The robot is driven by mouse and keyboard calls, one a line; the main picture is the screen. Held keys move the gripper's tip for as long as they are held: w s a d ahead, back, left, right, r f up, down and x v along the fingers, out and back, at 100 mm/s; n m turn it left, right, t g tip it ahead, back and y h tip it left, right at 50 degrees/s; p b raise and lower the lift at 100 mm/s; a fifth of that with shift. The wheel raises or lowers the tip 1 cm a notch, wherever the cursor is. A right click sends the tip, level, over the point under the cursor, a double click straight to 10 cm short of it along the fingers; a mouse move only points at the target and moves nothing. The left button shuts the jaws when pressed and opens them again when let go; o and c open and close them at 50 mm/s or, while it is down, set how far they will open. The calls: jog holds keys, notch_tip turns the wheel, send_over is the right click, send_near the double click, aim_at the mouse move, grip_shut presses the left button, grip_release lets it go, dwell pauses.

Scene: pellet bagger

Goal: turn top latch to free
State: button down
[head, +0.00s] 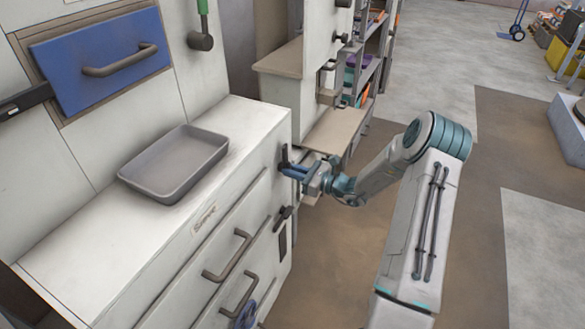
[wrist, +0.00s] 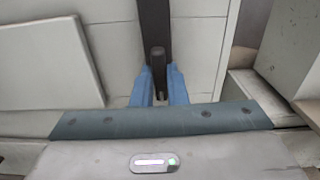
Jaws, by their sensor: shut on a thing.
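The top latch is a dark handle (head: 284,156) at the upper right end of the white cabinet front, just below the counter edge. Its short upright part shows above my gripper (head: 287,171). In the wrist view, a dark post (wrist: 158,62) stands between the two blue fingers of my gripper (wrist: 160,82), in front of a dark vertical bar (wrist: 154,22). My gripper is shut on the latch handle. The fingers hide its lower part, and I cannot tell how far it is turned.
A second dark latch (head: 282,217) sits lower on the same front, near drawer handles (head: 228,256). A grey tray (head: 175,163) rests on the white counter (head: 240,125). A beige shelf (head: 335,128) projects close behind my gripper. Open floor (head: 440,60) lies to the right.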

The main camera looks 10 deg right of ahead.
jog(key=shift+m, duration=0.3)
jog(key=c, duration=1.4)
grip_release()
jog(key=shift+c, duration=0.2)
jog(key=v, duration=1.4)
jog(key=shift+b, duration=0.35)
jog(key=shift+a, duration=0.1)
